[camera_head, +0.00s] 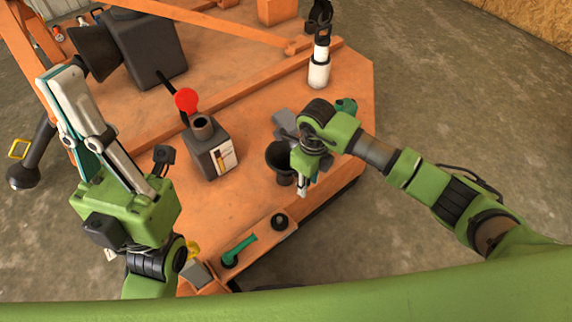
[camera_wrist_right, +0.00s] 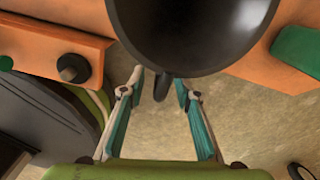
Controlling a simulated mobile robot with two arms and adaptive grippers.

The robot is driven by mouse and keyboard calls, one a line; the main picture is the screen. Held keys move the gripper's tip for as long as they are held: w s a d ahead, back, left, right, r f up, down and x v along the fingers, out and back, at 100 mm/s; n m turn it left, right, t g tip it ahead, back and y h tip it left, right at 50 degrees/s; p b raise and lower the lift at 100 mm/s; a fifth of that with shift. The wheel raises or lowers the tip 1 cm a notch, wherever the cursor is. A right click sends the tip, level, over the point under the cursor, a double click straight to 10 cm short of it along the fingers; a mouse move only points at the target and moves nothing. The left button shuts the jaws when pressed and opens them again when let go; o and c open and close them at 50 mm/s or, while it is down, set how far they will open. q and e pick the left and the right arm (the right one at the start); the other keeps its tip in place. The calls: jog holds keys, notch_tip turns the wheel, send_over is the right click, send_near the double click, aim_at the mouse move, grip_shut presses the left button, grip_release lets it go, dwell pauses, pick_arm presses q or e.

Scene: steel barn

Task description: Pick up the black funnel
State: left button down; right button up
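The black funnel (camera_head: 281,157) is at the right part of the orange bench top, partly hidden by my right gripper (camera_head: 303,186). In the right wrist view its wide black bowl (camera_wrist_right: 195,25) fills the top middle. A narrow dark piece (camera_wrist_right: 162,86) below the bowl shows between the fingertips. My right gripper (camera_wrist_right: 157,78) is open, with a finger on each side of this piece and visible gaps. My left gripper (camera_head: 58,78) is at the left, away from the funnel, pointing up in the picture; its opening is unclear.
A grey can (camera_head: 208,152) with a label and a red ball-topped lever (camera_head: 186,100) stand left of the funnel. A white bottle (camera_head: 319,72) stands at the back right. A green-handled tool (camera_head: 239,249) lies on the front ledge. A large dark box (camera_head: 150,45) is at the back left.

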grip_shut()
jog(key=shift+r, duration=0.15)
